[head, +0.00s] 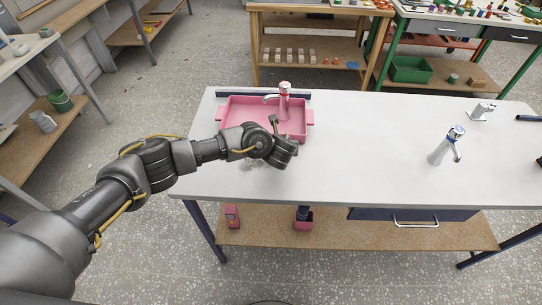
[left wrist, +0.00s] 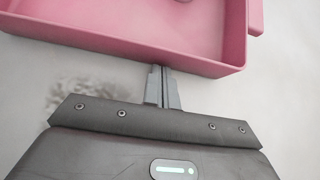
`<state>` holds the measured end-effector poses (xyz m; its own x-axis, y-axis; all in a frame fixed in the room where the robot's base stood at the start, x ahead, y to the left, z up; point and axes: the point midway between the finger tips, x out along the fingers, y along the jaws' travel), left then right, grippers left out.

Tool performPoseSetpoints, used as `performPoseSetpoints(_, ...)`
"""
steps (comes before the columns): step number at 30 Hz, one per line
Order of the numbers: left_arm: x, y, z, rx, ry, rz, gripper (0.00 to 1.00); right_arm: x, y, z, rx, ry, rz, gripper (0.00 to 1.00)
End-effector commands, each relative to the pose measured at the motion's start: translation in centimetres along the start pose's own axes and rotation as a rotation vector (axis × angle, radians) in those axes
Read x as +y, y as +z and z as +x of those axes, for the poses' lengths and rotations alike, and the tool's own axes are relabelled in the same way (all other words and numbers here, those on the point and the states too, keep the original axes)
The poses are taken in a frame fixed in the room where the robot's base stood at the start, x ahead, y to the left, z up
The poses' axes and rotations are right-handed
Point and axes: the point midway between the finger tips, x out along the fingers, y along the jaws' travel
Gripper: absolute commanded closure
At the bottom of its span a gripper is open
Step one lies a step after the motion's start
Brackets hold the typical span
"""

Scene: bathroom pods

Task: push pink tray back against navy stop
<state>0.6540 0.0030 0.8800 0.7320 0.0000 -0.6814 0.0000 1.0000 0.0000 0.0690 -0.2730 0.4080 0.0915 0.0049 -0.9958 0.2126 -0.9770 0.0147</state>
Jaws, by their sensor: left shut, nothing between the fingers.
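The pink tray (head: 240,122) lies on the white worktop at its left part, with a handle on each short side. The navy stop (head: 235,94) is a low bar along the tray's far side; I cannot tell whether they touch. My left gripper (left wrist: 162,72) is shut and empty. In the left wrist view its fingertips are at the near wall of the tray (left wrist: 120,45), touching or almost touching it. In the head view my left arm hides part of the tray's near edge. My right gripper is not in view.
The middle of the worktop is clear. A shelf below (head: 350,232) holds small pink items. Other benches stand behind and at left.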

Motion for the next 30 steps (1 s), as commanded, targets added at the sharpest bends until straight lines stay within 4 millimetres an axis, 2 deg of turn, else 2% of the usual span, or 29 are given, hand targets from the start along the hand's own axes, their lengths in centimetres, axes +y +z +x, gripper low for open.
performPoseSetpoints(30,0.1,2.7,3.2,-0.002,0.002,-0.001,1.00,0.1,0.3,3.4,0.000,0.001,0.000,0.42)
